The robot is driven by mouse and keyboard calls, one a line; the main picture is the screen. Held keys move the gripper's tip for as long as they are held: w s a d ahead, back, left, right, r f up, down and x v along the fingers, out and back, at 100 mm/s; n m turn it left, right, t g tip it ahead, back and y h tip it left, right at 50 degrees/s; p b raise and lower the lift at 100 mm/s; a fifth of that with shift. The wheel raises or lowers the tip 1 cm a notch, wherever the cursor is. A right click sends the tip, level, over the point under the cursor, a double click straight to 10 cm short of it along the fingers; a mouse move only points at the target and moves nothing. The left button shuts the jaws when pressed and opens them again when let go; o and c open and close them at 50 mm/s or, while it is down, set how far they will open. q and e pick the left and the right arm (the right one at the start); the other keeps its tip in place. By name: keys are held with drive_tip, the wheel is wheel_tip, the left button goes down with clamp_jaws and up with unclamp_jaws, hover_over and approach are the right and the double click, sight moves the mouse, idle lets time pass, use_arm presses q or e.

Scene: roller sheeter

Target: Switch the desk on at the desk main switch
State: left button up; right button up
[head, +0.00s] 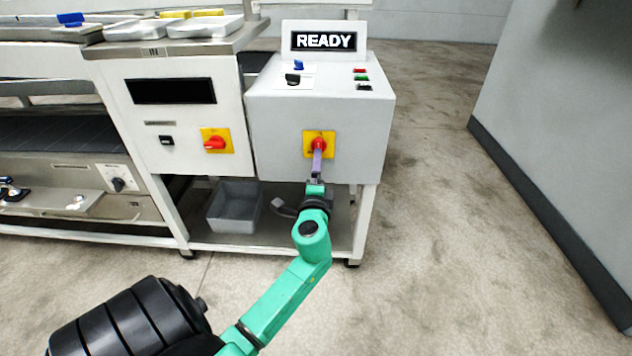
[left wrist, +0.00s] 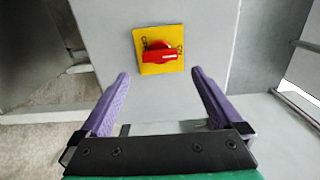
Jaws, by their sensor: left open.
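The desk main switch (head: 319,143), a red rotary handle on a square yellow plate, is on the front of the grey desk box (head: 275,125). In the left wrist view the red handle (left wrist: 159,54) lies roughly level in that picture, ahead between the fingers. My left gripper (head: 317,163) is in front of the switch, its purple fingers covering part of it in the head view. In the left wrist view the gripper (left wrist: 160,78) is open and empty, its fingertips seemingly short of the plate. The right gripper is not in view.
A similar red switch on yellow (head: 215,142) is on the white cabinet to the left. A sign (head: 323,41) reading READY stands on the desk box, behind small knobs and buttons. A grey bin (head: 234,207) sits on the lower shelf. Floor to the right is clear.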

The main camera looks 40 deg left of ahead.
use_arm(q)
drive_tip(key=v, duration=0.6)
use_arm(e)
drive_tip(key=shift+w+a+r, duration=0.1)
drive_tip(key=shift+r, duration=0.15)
